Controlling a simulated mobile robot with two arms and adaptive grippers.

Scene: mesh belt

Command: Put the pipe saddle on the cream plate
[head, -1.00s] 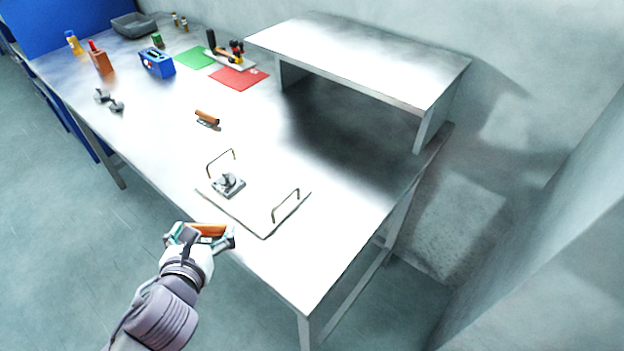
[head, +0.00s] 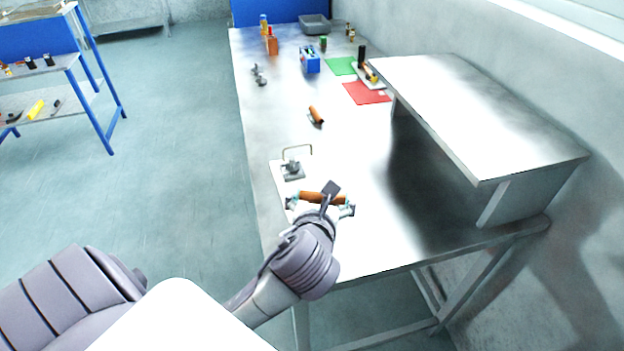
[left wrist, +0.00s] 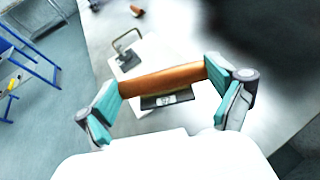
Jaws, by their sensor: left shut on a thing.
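My left gripper (head: 322,203) is shut on a copper-brown cylinder with a dark flat base, which I take for the pipe saddle (head: 318,197). It also shows in the left wrist view (left wrist: 162,79), lying crosswise between the fingers, base below. The pale plate (head: 283,190) with wire handles lies on the bench, with its far handle (left wrist: 128,44) beyond the gripper. The gripper and saddle cover the plate's near part in the head view; their height above it is hard to tell. A grey metal block (head: 292,171) sits on the plate. My right gripper is out of view.
A similar brown piece (head: 316,115) lies farther back on the bench. A raised shelf (head: 470,115) stands at the right. Green (head: 341,66) and red (head: 366,93) mats, a blue box (head: 310,60) and a grey bin (head: 315,25) are farther back.

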